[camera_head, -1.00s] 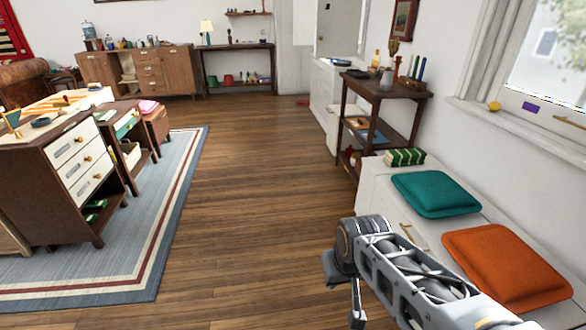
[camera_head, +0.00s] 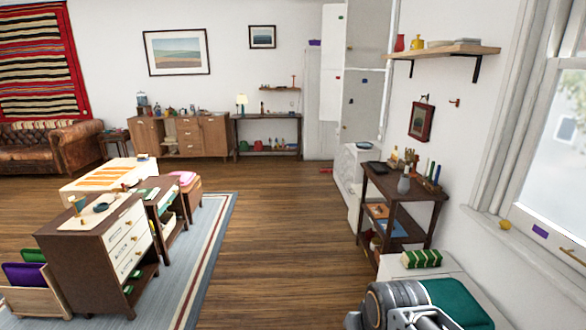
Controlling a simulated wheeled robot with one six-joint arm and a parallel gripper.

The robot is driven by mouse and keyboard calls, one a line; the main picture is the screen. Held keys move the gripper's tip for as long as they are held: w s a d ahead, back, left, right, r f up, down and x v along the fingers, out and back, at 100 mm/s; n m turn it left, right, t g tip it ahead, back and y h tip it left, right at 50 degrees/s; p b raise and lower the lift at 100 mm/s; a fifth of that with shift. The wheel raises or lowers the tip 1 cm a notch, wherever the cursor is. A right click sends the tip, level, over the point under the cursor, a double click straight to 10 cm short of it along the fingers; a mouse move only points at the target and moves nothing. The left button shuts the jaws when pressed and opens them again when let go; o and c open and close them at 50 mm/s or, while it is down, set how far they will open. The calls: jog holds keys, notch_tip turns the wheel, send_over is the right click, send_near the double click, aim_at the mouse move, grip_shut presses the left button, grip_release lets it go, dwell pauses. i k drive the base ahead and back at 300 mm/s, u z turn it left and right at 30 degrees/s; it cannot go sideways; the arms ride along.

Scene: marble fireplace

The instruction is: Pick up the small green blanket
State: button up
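A small green folded bundle with pale stripes (camera_head: 421,258), which looks like the green blanket, lies on the white bench (camera_head: 456,273) under the window. A teal cushion (camera_head: 456,302) lies in front of it on the same bench. Part of my grey arm and gripper housing (camera_head: 392,303) shows at the bottom edge, in front of the cushion and below the bundle in the picture. The fingertips are not clearly visible, so I cannot tell their opening. Nothing seems to touch the bundle.
A dark shelf unit (camera_head: 391,226) with bottles and a vase stands just behind the bench. A wall shelf (camera_head: 443,51) hangs above. A drawer unit (camera_head: 98,263) and a grey rug (camera_head: 213,224) are at left. The wooden floor (camera_head: 285,240) between is clear.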

aim_at(425, 258)
jog(key=z, duration=0.05)
jog(key=i, duration=2.25)
jog(key=u, duration=0.05)
